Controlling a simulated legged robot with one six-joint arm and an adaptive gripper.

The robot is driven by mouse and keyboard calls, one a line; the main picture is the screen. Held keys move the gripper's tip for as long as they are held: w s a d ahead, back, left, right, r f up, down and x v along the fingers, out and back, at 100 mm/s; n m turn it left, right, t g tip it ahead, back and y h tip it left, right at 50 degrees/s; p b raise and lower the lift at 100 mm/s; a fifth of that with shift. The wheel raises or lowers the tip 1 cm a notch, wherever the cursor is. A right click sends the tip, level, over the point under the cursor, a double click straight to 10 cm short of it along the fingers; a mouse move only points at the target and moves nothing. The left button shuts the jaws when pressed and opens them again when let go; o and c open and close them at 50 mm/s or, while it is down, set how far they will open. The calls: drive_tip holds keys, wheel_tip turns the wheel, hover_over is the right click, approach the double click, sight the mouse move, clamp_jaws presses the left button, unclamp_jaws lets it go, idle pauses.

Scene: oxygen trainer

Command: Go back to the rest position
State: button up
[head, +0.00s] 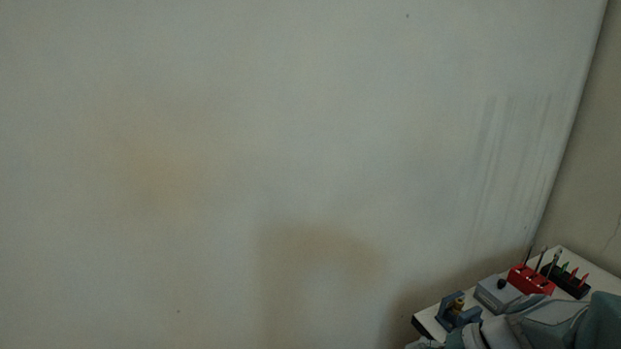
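My gripper does not show in the head view. Smooth grey-teal rounded parts at the lower right corner look like links of my arm. They cover part of a table with a pale top (428,318). A blue-grey fixture with a yellow brass-like piece (457,309) stands near the left end of that table.
A red holder (531,279) with thin upright tools stands on the table. Beside it are a grey box with a dark knob (496,293) and a black rack (567,281) with green and red pieces. A bare, stained pale wall (250,150) fills most of the view.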

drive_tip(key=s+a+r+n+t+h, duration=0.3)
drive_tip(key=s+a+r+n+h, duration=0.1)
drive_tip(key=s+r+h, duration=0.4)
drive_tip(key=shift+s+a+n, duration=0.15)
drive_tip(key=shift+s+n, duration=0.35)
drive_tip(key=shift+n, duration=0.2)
